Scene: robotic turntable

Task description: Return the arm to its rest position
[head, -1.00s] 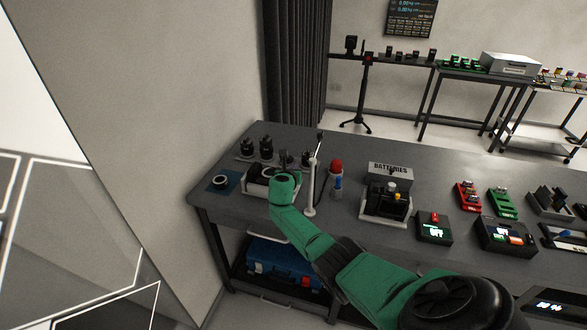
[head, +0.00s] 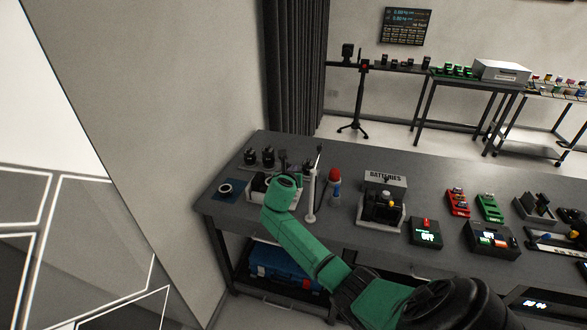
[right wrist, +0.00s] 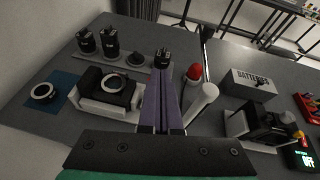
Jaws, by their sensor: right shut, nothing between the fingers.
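My right arm (head: 312,252), green with black joints, reaches from the lower right over the left part of the workbench. In the head view its wrist hides most of the gripper. In the right wrist view my right gripper (right wrist: 162,74) has its purple fingers together, with nothing between them. The fingers appear just right of a camera body (right wrist: 108,87) in a white cradle (right wrist: 85,103). A lens (right wrist: 162,58) shows just beyond the fingertips; I cannot tell whether they touch it. My left gripper is not in view.
A white post (head: 310,200) and a red-topped bottle (head: 335,187) stand close right of my wrist. Lenses line the back left, and a ring lies on a blue pad (head: 223,196). A battery box (head: 385,180) and several devices lie farther right.

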